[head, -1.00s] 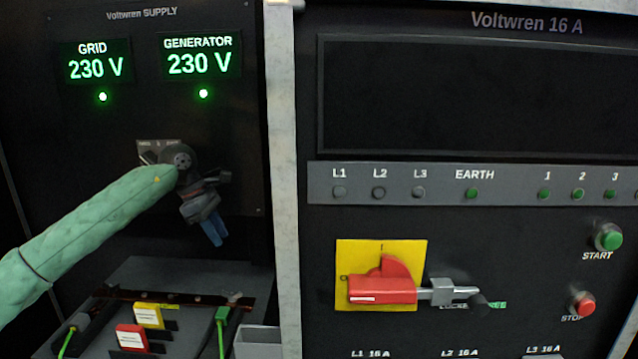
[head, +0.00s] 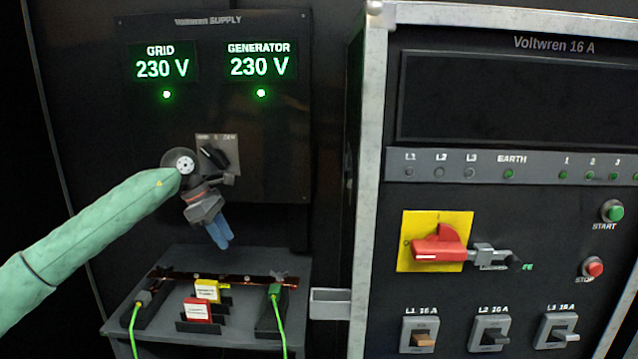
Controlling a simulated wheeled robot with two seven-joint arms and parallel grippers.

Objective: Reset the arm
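My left arm (head: 100,225) comes in from the left in a green sleeve. Its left gripper (head: 222,240) has blue fingers pointing down. The fingers lie close together with no gap or held object visible, so it looks shut. My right gripper is not in view.
A grey bench (head: 180,262) below the gripper carries a copper bar, green cables, a yellow tag (head: 207,291) and a red tag (head: 198,310). The Voltwren 16 A cabinet (head: 376,130) stands at right, with a red handle (head: 438,247) on a yellow plate.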

